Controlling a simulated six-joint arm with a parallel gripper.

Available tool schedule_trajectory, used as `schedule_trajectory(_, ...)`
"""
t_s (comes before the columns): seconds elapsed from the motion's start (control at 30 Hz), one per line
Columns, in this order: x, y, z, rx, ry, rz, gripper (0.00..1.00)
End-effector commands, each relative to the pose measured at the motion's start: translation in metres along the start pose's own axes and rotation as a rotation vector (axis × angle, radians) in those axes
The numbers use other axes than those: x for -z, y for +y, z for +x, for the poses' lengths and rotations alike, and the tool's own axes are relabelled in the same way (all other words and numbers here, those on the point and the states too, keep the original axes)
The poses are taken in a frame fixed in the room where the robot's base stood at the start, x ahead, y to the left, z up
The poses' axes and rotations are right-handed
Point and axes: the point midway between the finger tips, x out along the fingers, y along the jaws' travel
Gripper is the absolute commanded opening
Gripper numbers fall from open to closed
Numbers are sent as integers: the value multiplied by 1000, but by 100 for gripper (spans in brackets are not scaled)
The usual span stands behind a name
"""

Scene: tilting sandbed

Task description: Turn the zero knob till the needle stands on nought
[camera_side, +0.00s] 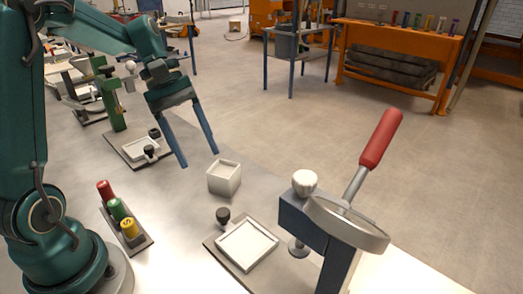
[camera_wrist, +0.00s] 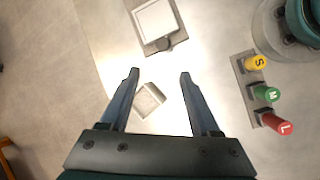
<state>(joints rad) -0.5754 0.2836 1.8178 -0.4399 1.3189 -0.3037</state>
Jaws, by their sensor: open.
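My gripper (camera_side: 198,157) is open and empty, its fingers pointing down above the bench; it also shows in the wrist view (camera_wrist: 159,73). A small pale open box (camera_side: 224,180) stands below and near the fingertips, and in the wrist view it lies between the fingers (camera_wrist: 149,99). A white round knob (camera_side: 305,181) tops a dark blue press frame at the right, away from my gripper. A small black knob (camera_side: 223,216) stands at a corner of a square white tray's plate. I cannot tell which is the zero knob. No needle or scale is readable.
The press has a red lever (camera_side: 381,138) and a grey ring (camera_side: 347,223). A white tray (camera_side: 246,246) lies beside it. A rack holds red (camera_side: 104,190), green (camera_side: 116,209) and yellow (camera_side: 129,228) cylinders. A green stand (camera_side: 108,100) is at the back left.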

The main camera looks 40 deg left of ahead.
Motion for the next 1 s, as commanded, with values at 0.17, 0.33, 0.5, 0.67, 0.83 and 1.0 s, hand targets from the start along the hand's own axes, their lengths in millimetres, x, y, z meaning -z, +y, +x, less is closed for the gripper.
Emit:
schedule_trajectory(0.17,21,0,1,-46,-82,-128,63)
schedule_trajectory(0.33,41,-1,2,-96,-157,-241,63)
schedule_trajectory(0.5,57,-4,3,-141,-224,-336,63)
schedule_trajectory(0.67,68,-6,4,-171,-265,-395,63)
schedule_trajectory(0.83,72,-7,4,-185,-284,-418,63)
schedule_trajectory(1.0,72,-7,4,-186,-286,-420,63)
